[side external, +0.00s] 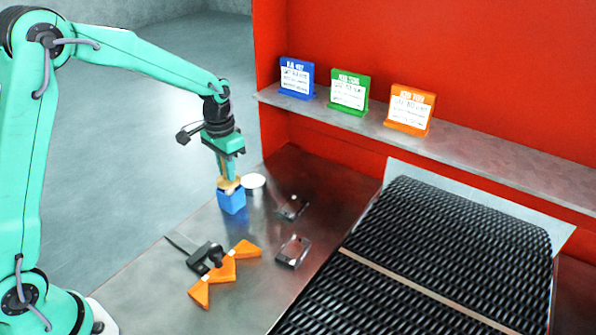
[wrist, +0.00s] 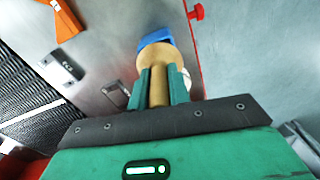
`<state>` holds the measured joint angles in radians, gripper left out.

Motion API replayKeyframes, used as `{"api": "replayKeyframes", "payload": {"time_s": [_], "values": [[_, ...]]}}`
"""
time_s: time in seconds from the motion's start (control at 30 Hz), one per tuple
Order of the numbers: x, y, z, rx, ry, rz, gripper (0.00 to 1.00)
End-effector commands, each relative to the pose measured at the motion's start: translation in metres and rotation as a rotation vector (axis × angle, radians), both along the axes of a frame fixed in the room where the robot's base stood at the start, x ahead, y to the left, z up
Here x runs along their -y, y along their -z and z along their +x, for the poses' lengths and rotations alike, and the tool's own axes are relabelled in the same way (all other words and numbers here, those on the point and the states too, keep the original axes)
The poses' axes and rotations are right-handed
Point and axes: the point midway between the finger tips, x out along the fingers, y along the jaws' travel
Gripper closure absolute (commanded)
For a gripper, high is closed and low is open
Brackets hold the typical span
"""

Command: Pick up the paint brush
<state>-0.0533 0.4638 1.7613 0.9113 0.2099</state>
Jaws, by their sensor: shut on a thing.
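The paint brush (side external: 229,186) is upright below my gripper (side external: 229,176), on the left part of the metal table (side external: 150,285). I take its tan wooden part to be the handle; a blue block-like part (side external: 231,202) is below it. In the wrist view the tan handle (wrist: 158,88) runs between the two green fingers of my gripper (wrist: 159,84), which are shut on it. It widens beyond the fingertips, and the blue part (wrist: 155,37) shows past that. I cannot tell whether the blue part touches the table.
A white disc (side external: 253,181) is just behind the brush. Orange wedge-shaped pieces (side external: 222,270) and a black device (side external: 207,256) lie in front. A black mesh belt (side external: 430,255) and a shelf with signs (side external: 470,157) are further right.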

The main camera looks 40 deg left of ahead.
Motion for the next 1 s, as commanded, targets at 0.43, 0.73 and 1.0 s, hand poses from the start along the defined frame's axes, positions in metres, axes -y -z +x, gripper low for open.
{"api": "replayKeyframes", "payload": {"time_s": [0.43, 0.73, 1.0], "values": [[0.000, -0.066, 0.000, 0.002, 0.000, 0.000, 1.00], [0.000, -0.081, 0.000, 0.000, 0.000, 0.000, 1.00], [0.000, -0.081, 0.000, 0.000, 0.000, 0.000, 1.00]]}}
